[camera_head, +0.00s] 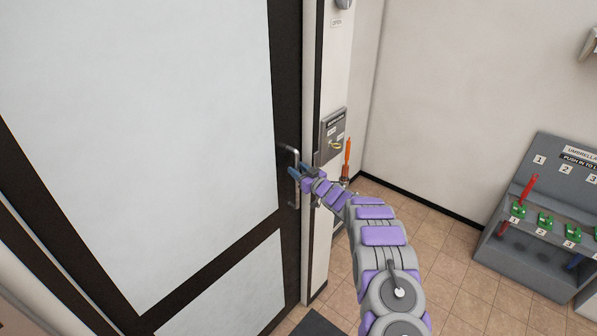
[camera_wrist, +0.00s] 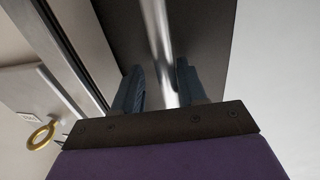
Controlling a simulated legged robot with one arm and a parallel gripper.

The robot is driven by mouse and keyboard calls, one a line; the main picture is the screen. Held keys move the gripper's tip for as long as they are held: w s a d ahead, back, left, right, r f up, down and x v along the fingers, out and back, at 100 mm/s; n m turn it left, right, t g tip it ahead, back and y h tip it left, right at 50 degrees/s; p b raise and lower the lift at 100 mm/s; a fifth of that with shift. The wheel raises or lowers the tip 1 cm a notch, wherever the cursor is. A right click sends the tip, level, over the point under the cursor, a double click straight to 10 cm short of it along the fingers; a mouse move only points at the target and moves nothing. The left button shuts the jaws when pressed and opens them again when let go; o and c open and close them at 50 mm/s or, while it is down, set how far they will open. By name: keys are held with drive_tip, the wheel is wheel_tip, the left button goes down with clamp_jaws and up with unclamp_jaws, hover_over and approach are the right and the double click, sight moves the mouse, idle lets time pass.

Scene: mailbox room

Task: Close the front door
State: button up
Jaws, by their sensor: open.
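The front door (camera_head: 170,110), with pale panels in a dark frame, fills the left of the head view. Its silver handle (camera_head: 290,158) is a vertical bar near the door's right edge. My gripper (camera_head: 295,172) is at this handle, in front of the dark frame. In the wrist view, the handle bar (camera_wrist: 156,35) runs down between the two open fingers of my gripper (camera_wrist: 160,80). The fingers stand apart on either side of it; I cannot tell if they touch it. The door's edge lies close to the white jamb (camera_head: 318,230); whether it is fully shut is unclear.
A grey wall plate (camera_head: 333,136) with a yellow ring (camera_wrist: 41,135) is right of the door. An orange-handled thing (camera_head: 347,158) stands below it, partly behind my arm. A grey umbrella rack (camera_head: 540,225) is at right. Tiled floor (camera_head: 450,250) lies clear between; a dark mat (camera_head: 317,325) is below.

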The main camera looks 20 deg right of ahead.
drive_tip(key=v, duration=1.7)
drive_tip(key=shift+b, duration=0.4)
drive_tip(key=shift+s+d+f, duration=0.1)
drive_tip(key=shift+d, duration=0.05)
drive_tip(key=s+r+m+g+h+b, duration=0.4)
drive_tip(key=s+r+g+h+b, duration=0.25)
drive_tip(key=s+h, duration=0.45)
drive_tip(key=s+a+f+g+y+b, duration=0.1)
drive_tip(key=s+a+g, duration=0.3)
drive_tip(key=s, duration=1)
drive_tip(key=s+a+f+g+y+b, duration=0.1)
drive_tip(key=s+a+g, duration=0.3)
drive_tip(key=s+a, duration=0.4)
drive_tip(key=s+a+f+g+y+b, duration=0.1)
drive_tip(key=s+a+g, duration=0.3)
drive_tip(key=s, duration=1.7)
drive_tip(key=a+y+b, duration=0.1)
drive_tip(key=a, duration=0.1)
drive_tip(key=shift+s+a+m, duration=0.3)
drive_tip(key=shift+s+a, duration=0.1)
